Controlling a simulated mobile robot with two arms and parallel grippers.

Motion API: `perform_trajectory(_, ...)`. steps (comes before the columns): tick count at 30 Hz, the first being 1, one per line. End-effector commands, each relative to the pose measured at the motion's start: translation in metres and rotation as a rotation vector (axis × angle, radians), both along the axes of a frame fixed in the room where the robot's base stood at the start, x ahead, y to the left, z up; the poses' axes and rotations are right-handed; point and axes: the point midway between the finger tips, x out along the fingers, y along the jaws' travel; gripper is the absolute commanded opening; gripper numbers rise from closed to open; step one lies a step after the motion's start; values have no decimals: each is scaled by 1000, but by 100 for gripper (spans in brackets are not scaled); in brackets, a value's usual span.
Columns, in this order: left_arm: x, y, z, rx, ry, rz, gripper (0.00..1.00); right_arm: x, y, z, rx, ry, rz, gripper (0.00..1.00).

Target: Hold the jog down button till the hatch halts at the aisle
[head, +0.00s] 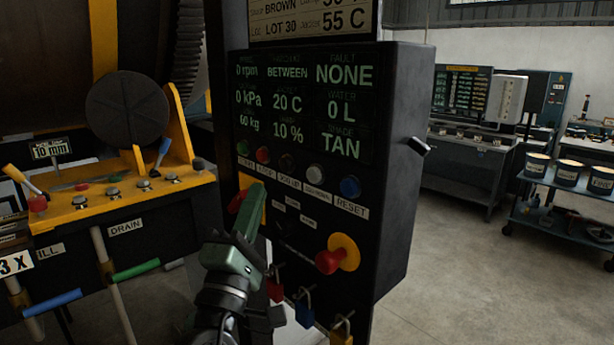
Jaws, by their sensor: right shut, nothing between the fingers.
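The black control panel (389,170) stands in the middle of the head view. Its button row has a green (243,147), a red (263,155), a dark (287,163), a white (316,173) and a blue button (350,187). The blue one is labelled RESET; I cannot read which is jog down. My right gripper (253,200) is shut and empty, in front of the panel's lower left, below the row, partly covering a yellow plate with a red knob (238,201). Contact cannot be told. I cannot pick out the hatch for certain; the display reads BETWEEN. My left gripper is not in view.
A red mushroom knob on a yellow disc (330,261) juts from the panel, with padlocks (305,312) hanging below. A yellow machine with levers (85,208) stands close on the left. A cart with tins (567,174) is at the right; the floor between is clear.

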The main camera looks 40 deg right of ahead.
Motion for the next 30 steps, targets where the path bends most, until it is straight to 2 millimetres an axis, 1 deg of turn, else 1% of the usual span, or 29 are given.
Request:
perform_trajectory(7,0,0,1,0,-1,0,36,1,-1,0,0,0,1,0)
perform_trajectory(11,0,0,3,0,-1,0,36,1,-8,0,-1,1,0,0)
perform_trajectory(14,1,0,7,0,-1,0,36,2,-19,1,-3,3,-1,0)
perform_trajectory(23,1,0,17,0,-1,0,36,5,-62,1,-4,1,-2,0)
perform_trajectory(25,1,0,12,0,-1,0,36,6,-70,-2,-1,1,0,0)
perform_trajectory(30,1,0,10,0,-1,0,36,7,-83,-2,0,2,1,0)
